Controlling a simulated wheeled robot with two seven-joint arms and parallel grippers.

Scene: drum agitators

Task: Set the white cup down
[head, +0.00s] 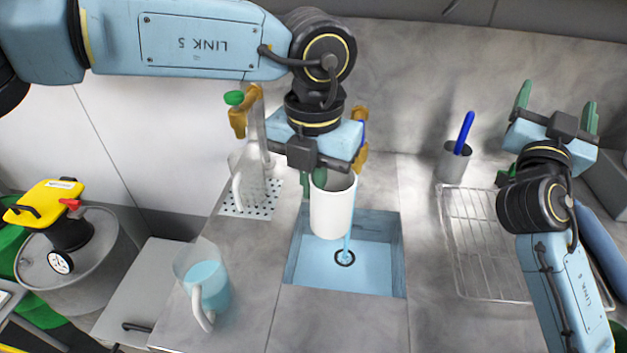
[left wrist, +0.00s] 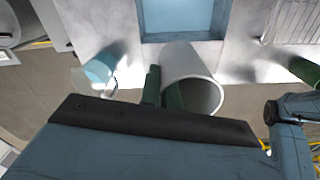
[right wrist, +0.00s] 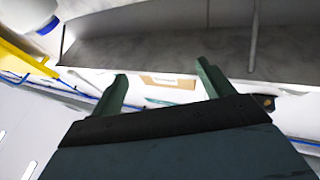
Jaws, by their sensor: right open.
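The white cup (head: 331,212) hangs over the sink (head: 370,272), above its floor. In the left wrist view the cup (left wrist: 190,68) shows its open mouth towards the camera. My left gripper (head: 312,188) is shut on the cup's wall at the rim, with one finger apparently inside and one outside. A thin blue stream (head: 350,235) runs beside the cup to the drain; its source is hidden. My right gripper (head: 556,100) is open and empty, raised over the right side of the counter. Its spread fingers show in the right wrist view (right wrist: 163,72).
A clear jug of blue liquid (head: 205,283) stands on the counter left of the sink. Behind are a perforated drain plate (head: 247,200) and brass tap (head: 240,115). A wire rack (head: 478,245) and grey holder (head: 452,163) stand right. Bare counter (head: 335,320) lies in front.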

